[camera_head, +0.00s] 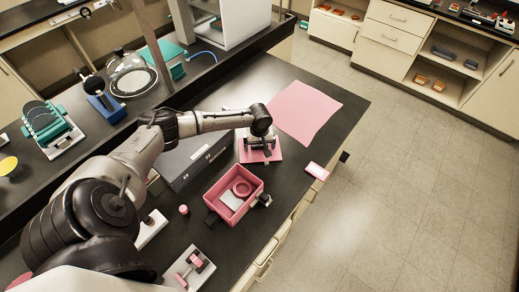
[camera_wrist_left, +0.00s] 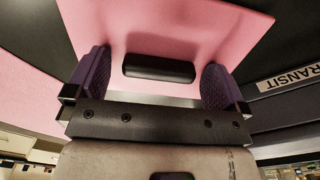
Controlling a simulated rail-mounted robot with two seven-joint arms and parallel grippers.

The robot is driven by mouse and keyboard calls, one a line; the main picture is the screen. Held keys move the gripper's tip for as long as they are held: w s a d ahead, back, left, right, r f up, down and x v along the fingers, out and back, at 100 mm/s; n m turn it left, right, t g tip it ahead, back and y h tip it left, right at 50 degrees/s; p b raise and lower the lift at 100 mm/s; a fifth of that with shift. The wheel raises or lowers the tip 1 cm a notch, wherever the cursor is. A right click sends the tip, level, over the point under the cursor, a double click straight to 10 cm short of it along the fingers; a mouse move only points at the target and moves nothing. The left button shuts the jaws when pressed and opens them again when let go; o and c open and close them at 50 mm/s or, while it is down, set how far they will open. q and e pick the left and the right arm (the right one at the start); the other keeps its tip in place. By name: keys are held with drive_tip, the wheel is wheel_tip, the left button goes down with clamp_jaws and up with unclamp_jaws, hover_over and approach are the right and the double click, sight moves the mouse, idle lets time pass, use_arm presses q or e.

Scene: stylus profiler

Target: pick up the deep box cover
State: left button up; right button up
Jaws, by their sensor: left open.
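The deep box cover looks to be the pink flat panel (camera_head: 246,156) with a black bar handle, on the dark bench beside the grey case. The panel (camera_wrist_left: 170,25) and its black handle (camera_wrist_left: 158,69) also show in the left wrist view. My left gripper (camera_head: 262,146) is over the panel. In the wrist view the left gripper (camera_wrist_left: 155,64) is open, its purple-padded fingers on either side of the handle with gaps between. Whether the fingers reach down to handle height I cannot tell. My right gripper is not in view.
An open pink box (camera_head: 212,205) with a ring inside stands in front of the panel. A grey case (camera_head: 185,172), marked TRANSIT, is close on the left. A pink sheet (camera_head: 305,112) lies behind on the right.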

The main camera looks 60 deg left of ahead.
use_arm(q)
drive_tip(key=c, duration=1)
drive_tip(key=shift+o, duration=0.2)
drive_tip(key=shift+r, duration=0.15)
drive_tip(key=shift+r, duration=0.6)
wheel_tip(320, 180, up, 3)
drive_tip(key=shift+f, duration=0.1)
drive_tip(key=w+d+r, duration=0.6)
drive_tip(key=d, duration=0.3)
drive_tip(key=shift+w+d+r, duration=0.25)
drive_tip(key=shift+w+r, duration=0.1)
drive_tip(key=shift+r, duration=0.05)
